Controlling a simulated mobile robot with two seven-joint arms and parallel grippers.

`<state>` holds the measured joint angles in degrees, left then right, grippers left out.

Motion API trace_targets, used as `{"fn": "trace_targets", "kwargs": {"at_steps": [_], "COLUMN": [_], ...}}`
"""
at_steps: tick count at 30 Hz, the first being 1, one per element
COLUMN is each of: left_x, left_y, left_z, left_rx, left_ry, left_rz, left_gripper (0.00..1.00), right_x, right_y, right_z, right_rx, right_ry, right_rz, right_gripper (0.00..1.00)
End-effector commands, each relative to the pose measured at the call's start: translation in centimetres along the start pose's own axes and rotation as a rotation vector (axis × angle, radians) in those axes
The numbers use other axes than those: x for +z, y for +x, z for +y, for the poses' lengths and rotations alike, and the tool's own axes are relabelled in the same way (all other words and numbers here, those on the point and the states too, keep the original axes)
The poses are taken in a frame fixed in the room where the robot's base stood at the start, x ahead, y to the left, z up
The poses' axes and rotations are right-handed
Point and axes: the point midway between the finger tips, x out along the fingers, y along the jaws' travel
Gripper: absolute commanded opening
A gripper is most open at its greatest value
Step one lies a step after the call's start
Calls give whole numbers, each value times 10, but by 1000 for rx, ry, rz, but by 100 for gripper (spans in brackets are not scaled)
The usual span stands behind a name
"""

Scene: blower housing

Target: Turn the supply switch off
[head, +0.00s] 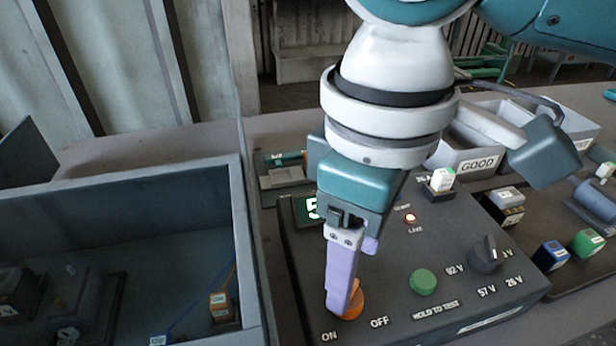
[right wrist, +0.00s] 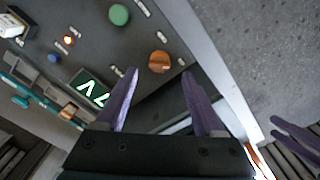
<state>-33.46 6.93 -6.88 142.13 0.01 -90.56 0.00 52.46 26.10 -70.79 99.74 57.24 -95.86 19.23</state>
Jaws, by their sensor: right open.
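The supply switch is an orange knob (head: 354,300) between the ON and OFF labels at the front of a dark test box (head: 385,262). My right gripper (head: 340,308) points down at it, open; its purple finger hides part of the knob, so its setting is unclear. In the right wrist view the orange knob (right wrist: 159,62) sits in the gap between the fingertips (right wrist: 160,74); I cannot tell whether they touch it. Two purple fingers at that view's right edge look like my left gripper (right wrist: 275,128); their opening is unclear.
The box carries a green button (head: 424,281), a dark selector knob (head: 486,254), a lit LIVE lamp (head: 410,218) and a partly hidden green display (head: 311,209). A deep grey tray (head: 238,215) stands left. A GOOD bin (head: 478,165) and coloured blocks are right.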

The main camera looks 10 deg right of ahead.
Motion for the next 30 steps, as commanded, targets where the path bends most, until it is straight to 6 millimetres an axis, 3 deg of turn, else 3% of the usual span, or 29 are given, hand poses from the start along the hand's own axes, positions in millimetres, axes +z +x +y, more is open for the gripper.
{"fn": "trace_targets", "kwargs": {"at_steps": [3,7,18,30], "left_x": [1,1,0,0], "left_y": [3,5,5,5], "left_z": [1,1,1,1], "left_rx": [1,2,2,1], "left_ry": [-1,-3,-3,-2], "left_rz": [0,1,3,4], "left_gripper": [50,50,50,50], "right_x": [0,0,0,0], "right_y": [23,38,46,45], "right_z": [0,0,0,0], "right_rx": [-1,-1,0,0], "right_ry": [2,0,-1,-1], "right_rz": [-2,-1,1,2], "right_gripper": [70,70,70,27]}}
